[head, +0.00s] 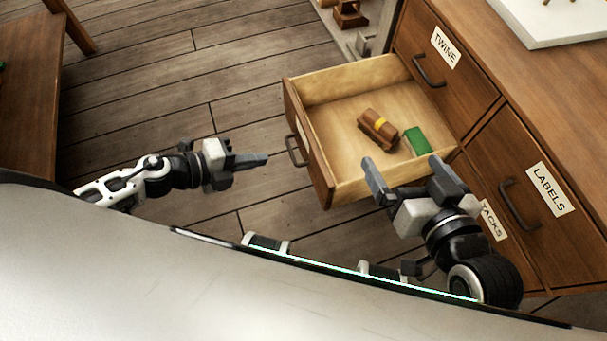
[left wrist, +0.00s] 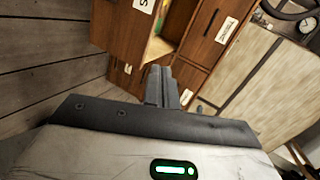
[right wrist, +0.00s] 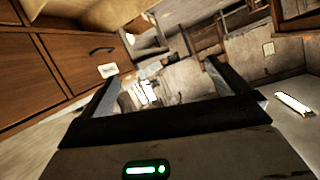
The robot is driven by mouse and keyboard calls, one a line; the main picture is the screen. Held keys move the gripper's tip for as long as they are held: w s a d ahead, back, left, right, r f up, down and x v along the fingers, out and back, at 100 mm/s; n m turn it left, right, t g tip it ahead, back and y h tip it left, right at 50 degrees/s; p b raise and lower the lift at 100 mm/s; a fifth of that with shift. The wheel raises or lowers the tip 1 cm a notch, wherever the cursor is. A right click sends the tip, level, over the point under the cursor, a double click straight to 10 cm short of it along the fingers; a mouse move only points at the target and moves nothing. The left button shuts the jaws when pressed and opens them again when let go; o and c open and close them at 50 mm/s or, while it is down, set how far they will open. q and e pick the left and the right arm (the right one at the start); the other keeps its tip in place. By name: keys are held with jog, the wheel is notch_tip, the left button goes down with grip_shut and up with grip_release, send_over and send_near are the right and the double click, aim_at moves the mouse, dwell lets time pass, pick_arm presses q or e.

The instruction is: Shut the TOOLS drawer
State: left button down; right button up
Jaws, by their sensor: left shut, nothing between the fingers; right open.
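An open drawer (head: 318,170) stands pulled out from the wooden cabinet in the head view. Its front faces left and carries a dark bar handle (head: 294,151) and a white label I cannot read at this angle. A brown block with a yellow band (head: 378,127) and a green block (head: 417,140) lie inside. My left gripper (head: 266,159) is shut and empty, pointing right, a little left of the handle and seemingly apart from it. My right gripper (head: 405,172) is open and empty, at the drawer's near side wall; whether it touches is unclear.
The cabinet's closed fronts read TWINE (head: 444,46), LABELS (head: 549,190) and TACKS (head: 491,220). A white tray (head: 553,22) stands on the cabinet top. A wooden table (head: 30,110) is at far left. Plank floor (head: 190,80) lies clear between it and the drawer.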

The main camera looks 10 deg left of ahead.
pick_arm(q)
notch_tip(320, 180, down, 3)
jog(key=a+m+g, duration=0.1)
jog(key=a+m, duration=0.1)
jog(key=b, duration=0.3)
send_near(316, 161)
notch_tip(316, 161, down, 3)
jog(key=w+d, duration=0.1)
jog(key=d, duration=0.1)
jog(key=w+d, duration=0.1)
jog(key=shift+w+d+r, duration=0.2)
jog(key=shift+w+d, duration=0.15)
jog(key=shift+d, duration=0.05)
jog(key=shift+w+d, duration=0.3)
jog(key=shift+d, duration=0.1)
pick_arm(e)
jog(key=shift+w+a+r+m+t+y, duration=0.1)
jog(key=shift+a+r+m+t+y, duration=0.15)
jog(key=shift+a+t+y, duration=0.3)
